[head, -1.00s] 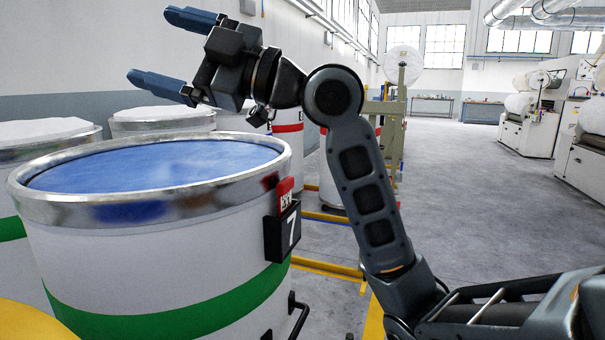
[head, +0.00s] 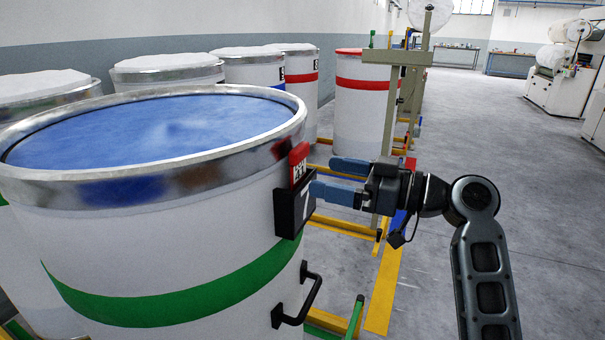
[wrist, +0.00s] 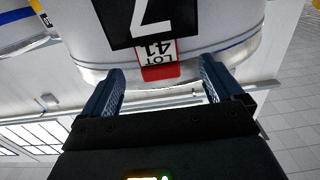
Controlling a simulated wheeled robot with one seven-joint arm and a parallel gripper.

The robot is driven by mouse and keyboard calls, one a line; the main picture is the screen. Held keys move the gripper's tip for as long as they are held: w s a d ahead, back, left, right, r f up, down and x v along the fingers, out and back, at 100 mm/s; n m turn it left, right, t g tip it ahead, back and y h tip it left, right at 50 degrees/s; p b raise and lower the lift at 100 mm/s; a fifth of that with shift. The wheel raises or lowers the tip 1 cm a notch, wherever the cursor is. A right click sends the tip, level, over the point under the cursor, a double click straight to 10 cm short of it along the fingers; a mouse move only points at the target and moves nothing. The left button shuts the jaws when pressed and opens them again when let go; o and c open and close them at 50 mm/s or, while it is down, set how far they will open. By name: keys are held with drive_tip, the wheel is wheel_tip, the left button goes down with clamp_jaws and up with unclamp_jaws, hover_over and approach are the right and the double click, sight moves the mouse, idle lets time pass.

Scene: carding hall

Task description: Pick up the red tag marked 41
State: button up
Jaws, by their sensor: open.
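The red tag (head: 299,162) stands in a black holder marked 7 (head: 291,211) on the side of a large white can (head: 170,225) with a green band. In the wrist view the tag (wrist: 160,72) shows a white label reading LOT 41, upside down, with a red end. My gripper (head: 337,178) is open, with blue fingers, just right of the tag and holder in the head view. In the wrist view the tag lies between and beyond the two fingertips. I cannot tell whether a finger touches the holder.
The can has a metal rim, a blue filling and a black handle (head: 298,303) below the holder. More white cans (head: 362,105) stand behind. A post (head: 395,100) and yellow rails (head: 345,226) are beyond my gripper.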

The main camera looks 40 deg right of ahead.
sight(300, 166)
drive_tip(key=x, duration=0.3)
drive_tip(key=p+x, duration=0.1)
drive_tip(key=shift+w+d+r, duration=0.1)
drive_tip(key=shift+w+r, duration=0.2)
drive_tip(key=shift+w, duration=0.55)
drive_tip(key=shift+c, duration=0.3)
drive_tip(key=c, duration=1.1)
